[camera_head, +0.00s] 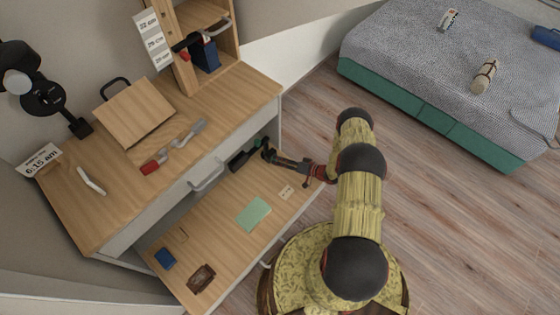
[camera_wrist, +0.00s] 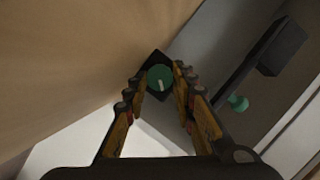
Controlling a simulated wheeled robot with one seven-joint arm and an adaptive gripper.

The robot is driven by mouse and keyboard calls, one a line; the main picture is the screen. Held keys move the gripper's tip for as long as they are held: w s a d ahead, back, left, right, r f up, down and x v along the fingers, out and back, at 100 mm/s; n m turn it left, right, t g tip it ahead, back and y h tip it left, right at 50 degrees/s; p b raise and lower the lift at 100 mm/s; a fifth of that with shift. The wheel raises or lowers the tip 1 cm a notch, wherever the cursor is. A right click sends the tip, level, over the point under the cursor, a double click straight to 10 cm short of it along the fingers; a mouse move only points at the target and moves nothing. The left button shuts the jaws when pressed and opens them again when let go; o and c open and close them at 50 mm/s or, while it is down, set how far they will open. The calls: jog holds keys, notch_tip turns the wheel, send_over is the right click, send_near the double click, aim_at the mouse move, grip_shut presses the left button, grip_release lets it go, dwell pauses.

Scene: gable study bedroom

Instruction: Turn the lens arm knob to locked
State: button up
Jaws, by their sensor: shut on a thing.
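A round green knob (camera_wrist: 160,77) with a white pointer line sits on a dark mount in the wrist view. My gripper (camera_wrist: 162,90) has a finger on each side of it and is shut on it. In the head view my gripper (camera_head: 268,152) reaches in under the desk's edge, at the right end of the lower wooden surface, beside a dark fixture (camera_head: 240,160). The knob is too small and covered there to make out. No locked marking is readable. A second, smaller green knob (camera_wrist: 238,102) shows by a dark bar (camera_wrist: 255,65) in the wrist view.
The desk top (camera_head: 235,105) overhangs close above my gripper. The lower surface (camera_head: 215,245) holds a green pad (camera_head: 253,213), a blue item (camera_head: 165,258) and a brown frame (camera_head: 201,279). A black lamp (camera_head: 45,97) stands left. Floor (camera_head: 440,210) is clear right.

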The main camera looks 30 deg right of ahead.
jog(key=o, duration=0.9)
jog(key=v, duration=1.2)
jog(key=shift+o, duration=0.3)
